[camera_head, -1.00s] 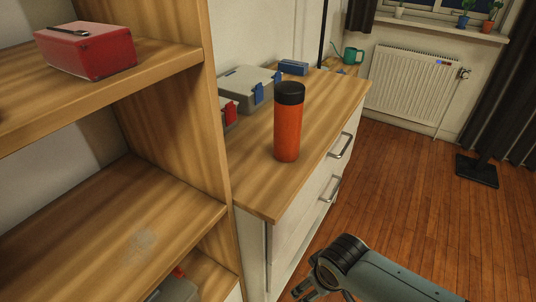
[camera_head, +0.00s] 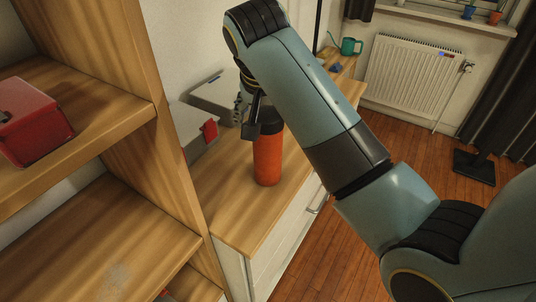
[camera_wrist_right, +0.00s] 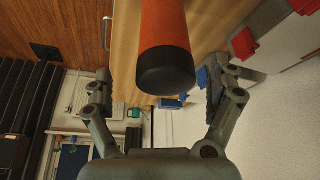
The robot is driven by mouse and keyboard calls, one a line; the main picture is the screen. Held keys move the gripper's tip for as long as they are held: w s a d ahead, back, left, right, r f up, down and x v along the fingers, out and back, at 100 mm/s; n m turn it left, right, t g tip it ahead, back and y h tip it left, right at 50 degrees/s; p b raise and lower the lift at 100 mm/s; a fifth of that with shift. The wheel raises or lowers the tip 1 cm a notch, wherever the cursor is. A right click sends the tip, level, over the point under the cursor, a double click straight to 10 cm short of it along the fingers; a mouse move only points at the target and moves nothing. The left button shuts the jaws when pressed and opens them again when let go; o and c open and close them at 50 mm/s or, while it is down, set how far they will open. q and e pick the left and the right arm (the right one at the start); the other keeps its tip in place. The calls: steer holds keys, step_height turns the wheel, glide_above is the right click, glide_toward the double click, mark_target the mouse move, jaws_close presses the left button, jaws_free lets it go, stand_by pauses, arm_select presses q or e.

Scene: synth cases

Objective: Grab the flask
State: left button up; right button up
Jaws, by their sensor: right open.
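The flask, orange with a black lid, stands upright on the wooden top of the white cabinet (camera_head: 225,220). Its orange body (camera_head: 267,160) shows in the head view, with my right gripper partly covering the lid. My right gripper (camera_head: 250,112) is at the top of the flask. In the right wrist view the flask (camera_wrist_right: 164,28) lies between the two spread fingers of the gripper (camera_wrist_right: 165,58), with a gap on both sides. I cannot tell how deep the lid sits between them. My left gripper is not in view.
Grey cases stand behind the flask, one with a red latch (camera_head: 210,131). A wooden shelf (camera_head: 95,150) with a red case (camera_head: 30,120) is at the left. A radiator (camera_head: 410,70) is behind.

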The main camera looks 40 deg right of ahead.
mark_target(267, 150)
steer(key=x, duration=0.6)
steer(key=shift+w+f+p, duration=0.25)
steer(key=shift+w+p, duration=0.1)
steer(key=shift+a, duration=0.1)
steer(key=c, duration=1.7)
